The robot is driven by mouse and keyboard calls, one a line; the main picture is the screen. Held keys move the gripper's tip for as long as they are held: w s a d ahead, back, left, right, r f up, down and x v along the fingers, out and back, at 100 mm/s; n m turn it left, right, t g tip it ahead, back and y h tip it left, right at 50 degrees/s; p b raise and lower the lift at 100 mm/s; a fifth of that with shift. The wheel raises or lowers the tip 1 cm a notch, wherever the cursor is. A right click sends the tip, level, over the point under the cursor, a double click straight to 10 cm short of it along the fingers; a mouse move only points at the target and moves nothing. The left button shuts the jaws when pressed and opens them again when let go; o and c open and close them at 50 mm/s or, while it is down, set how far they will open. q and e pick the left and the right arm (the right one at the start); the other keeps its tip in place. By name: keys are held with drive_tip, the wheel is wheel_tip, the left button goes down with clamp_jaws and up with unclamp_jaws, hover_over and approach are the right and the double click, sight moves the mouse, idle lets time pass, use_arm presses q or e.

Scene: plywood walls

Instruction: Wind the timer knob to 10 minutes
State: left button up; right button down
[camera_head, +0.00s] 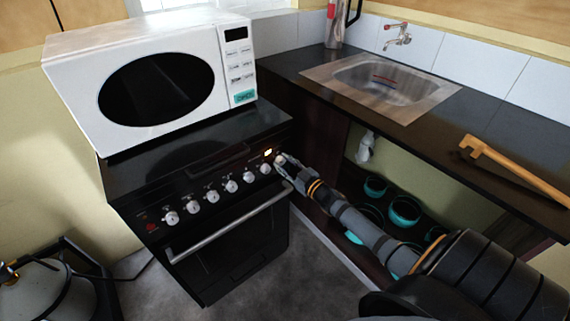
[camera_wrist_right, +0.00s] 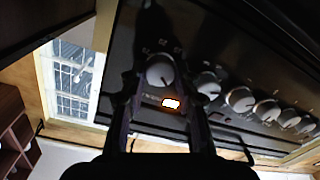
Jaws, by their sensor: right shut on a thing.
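The timer knob (camera_wrist_right: 160,70) is the end knob of the row on the black stove front, at the right end in the head view. In the wrist view it is round and pale grey, with small marks on the panel around it. My right gripper (camera_head: 281,161) is shut on this knob, with one finger on each side of it; it also shows in the wrist view (camera_wrist_right: 161,82). The knob's exact setting is too small to read. My left gripper is out of view.
A lit orange-white lamp (camera_head: 267,152) glows beside the knob. Several other knobs (camera_head: 231,186) line the panel, above the oven handle (camera_head: 230,225). A white microwave (camera_head: 150,75) stands on the stove. A counter with a sink (camera_head: 385,85) and a wooden tool (camera_head: 510,168) lies right.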

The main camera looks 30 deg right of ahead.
drive_tip(key=shift+n, duration=0.9)
drive_tip(key=shift+n+p, duration=0.45)
drive_tip(key=shift+n, duration=2.95)
drive_tip(key=c, duration=1)
unclamp_jaws()
drive_tip(key=shift+a, duration=0.1)
drive_tip(key=shift+s, duration=0.1)
drive_tip(key=s+d, duration=0.1)
drive_tip(key=s, duration=1)
drive_tip(key=shift+s+d+r, duration=0.15)
drive_tip(key=shift+s+r, duration=0.05)
drive_tip(key=shift+s, duration=0.2)
